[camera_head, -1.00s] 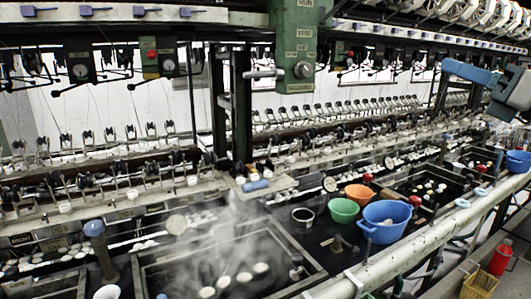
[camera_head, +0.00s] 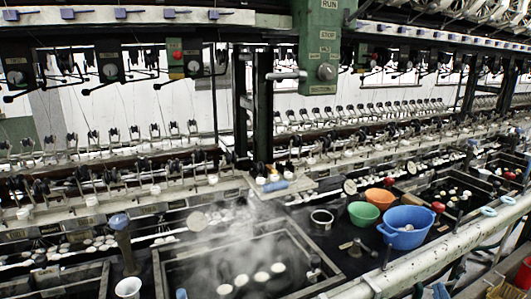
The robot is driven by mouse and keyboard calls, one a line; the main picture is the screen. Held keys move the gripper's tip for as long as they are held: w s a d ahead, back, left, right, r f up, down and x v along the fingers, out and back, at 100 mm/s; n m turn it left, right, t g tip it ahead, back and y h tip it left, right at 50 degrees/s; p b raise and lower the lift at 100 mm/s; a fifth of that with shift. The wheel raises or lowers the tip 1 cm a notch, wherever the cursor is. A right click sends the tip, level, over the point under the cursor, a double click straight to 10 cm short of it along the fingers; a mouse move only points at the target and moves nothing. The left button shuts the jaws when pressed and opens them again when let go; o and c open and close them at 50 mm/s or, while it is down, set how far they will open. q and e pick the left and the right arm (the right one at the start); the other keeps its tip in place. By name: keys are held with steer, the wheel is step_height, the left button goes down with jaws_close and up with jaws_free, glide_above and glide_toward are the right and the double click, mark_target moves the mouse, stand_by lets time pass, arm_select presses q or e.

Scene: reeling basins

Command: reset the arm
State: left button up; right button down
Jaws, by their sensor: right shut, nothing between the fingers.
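Neither of my grippers shows in the head view now, and no part of my arms can be made out. The task names no object of its own. The steaming basin (camera_head: 172,268) with several white cocoons (camera_head: 242,280) in it lies in the lower middle, with no gripper over it. Whether either gripper is open or shut cannot be seen.
A blue basin (camera_head: 408,238), a green bowl (camera_head: 363,214), an orange bowl (camera_head: 379,197) and a metal cup (camera_head: 321,220) stand right of the steaming basin. A white cup (camera_head: 128,288) stands lower left. A green control post (camera_head: 318,40) hangs above. A pale rail (camera_head: 440,258) crosses lower right.

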steer(key=s+a+f+m+g+y, duration=0.15)
steer(key=s+a+f+g, duration=0.25)
steer(key=s+f, duration=0.4)
steer(key=s+a+f+g+y, duration=0.2)
steer(key=s+a+f+g, duration=0.2)
steer(key=s+f, duration=0.35)
steer(key=s+a+f+m+g+y, duration=0.15)
steer(key=s+a+f+g, duration=0.25)
steer(key=s+f, duration=0.4)
steer(key=w+d+f+g, duration=0.1)
steer(key=d+f+g, duration=0.15)
steer(key=f, duration=2.25)
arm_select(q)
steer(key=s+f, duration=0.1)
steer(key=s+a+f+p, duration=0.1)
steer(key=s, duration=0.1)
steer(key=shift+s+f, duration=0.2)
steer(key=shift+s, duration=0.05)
arm_select(e)
steer(key=s+d+f, duration=0.1)
steer(key=s+f, duration=0.4)
steer(key=f, duration=0.3)
steer(key=s+f, duration=0.6)
steer(key=f, duration=0.3)
steer(key=shift+d+f+y, duration=0.2)
steer(key=shift+d+y, duration=0.1)
steer(key=shift+d, duration=0.05)
